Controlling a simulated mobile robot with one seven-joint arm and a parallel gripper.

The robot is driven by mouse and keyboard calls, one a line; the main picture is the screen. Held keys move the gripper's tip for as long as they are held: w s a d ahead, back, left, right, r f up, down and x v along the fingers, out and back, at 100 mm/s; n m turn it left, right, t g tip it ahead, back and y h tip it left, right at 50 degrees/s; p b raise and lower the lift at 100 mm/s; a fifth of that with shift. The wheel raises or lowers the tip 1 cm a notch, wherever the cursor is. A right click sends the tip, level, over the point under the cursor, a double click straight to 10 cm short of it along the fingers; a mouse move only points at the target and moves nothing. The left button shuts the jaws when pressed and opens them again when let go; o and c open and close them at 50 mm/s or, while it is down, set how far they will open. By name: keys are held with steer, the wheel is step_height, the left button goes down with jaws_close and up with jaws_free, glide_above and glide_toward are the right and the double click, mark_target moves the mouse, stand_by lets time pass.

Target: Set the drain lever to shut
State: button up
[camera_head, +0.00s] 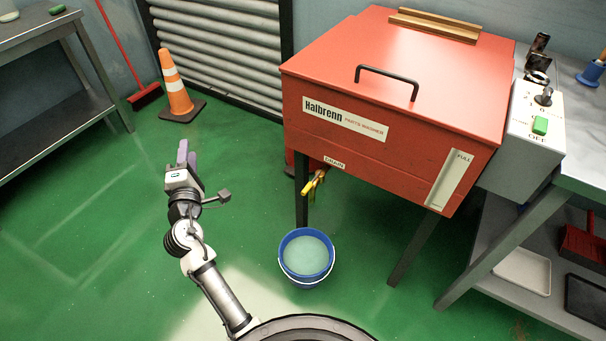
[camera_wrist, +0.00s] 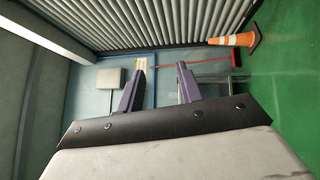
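The drain lever (camera_head: 313,182) is a yellow handle under the DRAIN label (camera_head: 334,162) on the front of the red Halbrenn parts washer (camera_head: 400,105). It slants down to the left; I cannot tell its setting for sure. My gripper (camera_head: 186,154) is well to the left of the lever, raised over the green floor and not touching anything. In the wrist view its two purple fingers (camera_wrist: 161,75) stand apart with nothing between them. The lever does not show in the wrist view.
A blue bucket (camera_head: 306,277) of cloudy liquid stands below the lever, near a dark washer leg (camera_head: 301,200). An orange cone (camera_head: 175,87) and a red broom (camera_head: 145,97) are at the back left. A grey control box (camera_head: 525,155) is at the right. Floor between gripper and bucket is clear.

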steer(key=d+f+n+g+h+p, duration=0.25)
steer(key=d+f+h, duration=0.55)
steer(key=d+f, duration=0.4)
steer(key=n+g+h+p, duration=0.1)
steer(key=n+h+p, duration=0.1)
steer(key=n+h, duration=0.25)
glide_toward(309, 185)
steer(key=shift+m, duration=0.3)
steer(key=x, duration=0.6)
steer(key=p+x, duration=0.1)
steer(key=x, duration=0.3)
steer(key=shift+f, duration=0.35)
jaws_close()
